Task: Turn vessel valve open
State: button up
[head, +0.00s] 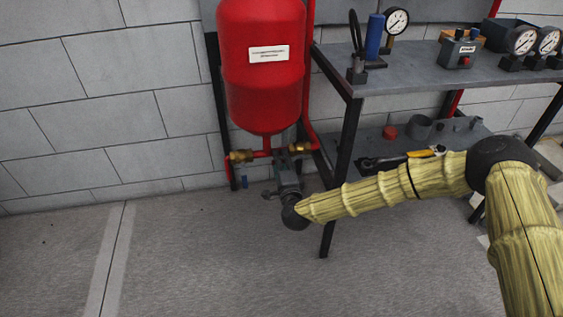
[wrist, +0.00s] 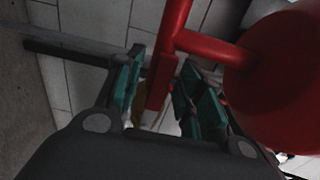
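The red vessel (head: 262,60) with a white label hangs against the wall. Under it runs a red pipe with a brass valve on the left (head: 241,156) and another on the right (head: 300,147). My gripper (head: 284,165) is just below this pipe, close to the right valve. In the wrist view my gripper (wrist: 162,88) is open, its teal finger pads apart. A red pipe or bar (wrist: 163,75) and a dim brass-coloured part (wrist: 141,106) show between the fingers. I cannot tell whether the pads touch anything. The vessel (wrist: 280,65) fills the right of that view.
A grey workbench (head: 430,75) with gauges, a blue cylinder (head: 375,36) and a small box (head: 460,50) stands to the right. Its black leg (head: 342,170) is close to my wrist. Tools lie on the lower shelf. The floor (head: 190,250) at left is clear.

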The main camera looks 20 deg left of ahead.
jog(key=v, duration=1.2)
dwell(0.5)
jog(key=s+d+f+n+g+h, duration=0.2)
jog(key=s+d+f+n+g, duration=0.2)
jog(key=s+d+f, duration=0.45)
jog(key=s+d+f+n+g+h, duration=0.2)
jog(key=s+d+f+n+g, duration=0.3)
jog(key=d+f, duration=0.6)
jog(key=s+d+f+n+g+h, duration=0.1)
jog(key=s+d+f+g+h, duration=0.15)
jog(key=s+d, duration=0.85)
jog(key=s+d+f+g+h, duration=0.3)
jog(key=s+d, duration=0.4)
jog(key=d, duration=0.8)
notch_tip(320, 180, up, 36)
jog(key=s+d+h+p, duration=0.1)
jog(key=s+d+p, duration=0.1)
jog(key=p, duration=3.2)
jog(key=shift+f+n, duration=0.2)
jog(key=shift+n, duration=0.1)
